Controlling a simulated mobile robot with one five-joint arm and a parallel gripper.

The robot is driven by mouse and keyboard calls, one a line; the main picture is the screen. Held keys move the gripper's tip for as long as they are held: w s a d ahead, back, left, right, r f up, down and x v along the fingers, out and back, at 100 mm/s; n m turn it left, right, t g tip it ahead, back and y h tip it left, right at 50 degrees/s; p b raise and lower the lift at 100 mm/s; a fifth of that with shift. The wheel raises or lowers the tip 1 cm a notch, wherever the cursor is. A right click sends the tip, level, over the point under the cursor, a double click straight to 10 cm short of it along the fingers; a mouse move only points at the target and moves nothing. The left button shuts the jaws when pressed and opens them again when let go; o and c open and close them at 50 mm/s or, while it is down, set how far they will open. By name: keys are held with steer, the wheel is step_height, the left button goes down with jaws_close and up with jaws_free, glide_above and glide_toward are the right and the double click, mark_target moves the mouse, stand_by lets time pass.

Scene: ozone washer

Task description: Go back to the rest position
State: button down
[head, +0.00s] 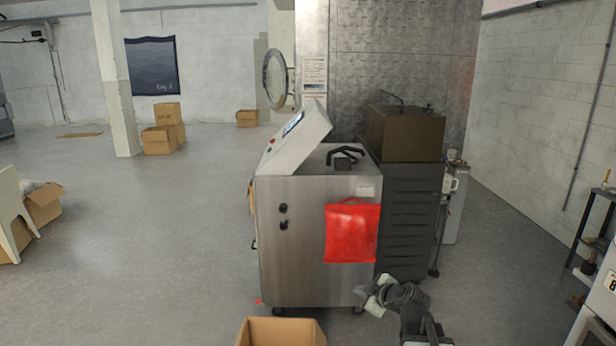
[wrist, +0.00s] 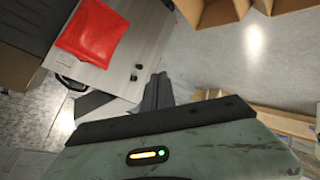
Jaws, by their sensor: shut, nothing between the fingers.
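My gripper (head: 362,291) is low in front of the steel washer cabinet (head: 300,240) in the head view. Its fingers (wrist: 158,92) are together and empty in the wrist view. The arm comes in from the bottom edge, right of centre. A red bag (head: 352,232) hangs against the cabinet's front, above and apart from my gripper. The wrist view also shows the red bag (wrist: 92,33) at upper left, clear of the fingers. The cabinet has a tilted control panel (head: 297,135) and a dark handle on top.
An open cardboard box (head: 281,331) stands on the floor left of my gripper. A dark unit (head: 408,205) with a brown box (head: 404,133) on it stands right of the cabinet. A shelf (head: 592,225) is at far right. The floor at left is mostly free.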

steer(key=s+a+f+m+g+h+p, duration=0.1)
steer(key=s+a+f+m+g, duration=0.2)
steer(key=s+a+f+g, duration=0.4)
steer(key=s+d+f+m+g+h, duration=0.2)
steer(key=s+d+m, duration=0.4)
steer(key=s+m, duration=0.3)
steer(key=s+g+h, duration=0.1)
steer(key=s, duration=0.2)
steer(key=shift+s+m+h, duration=0.3)
steer(key=shift+s+m, duration=0.05)
steer(key=shift+m, duration=0.05)
steer(key=shift+d+f, duration=0.1)
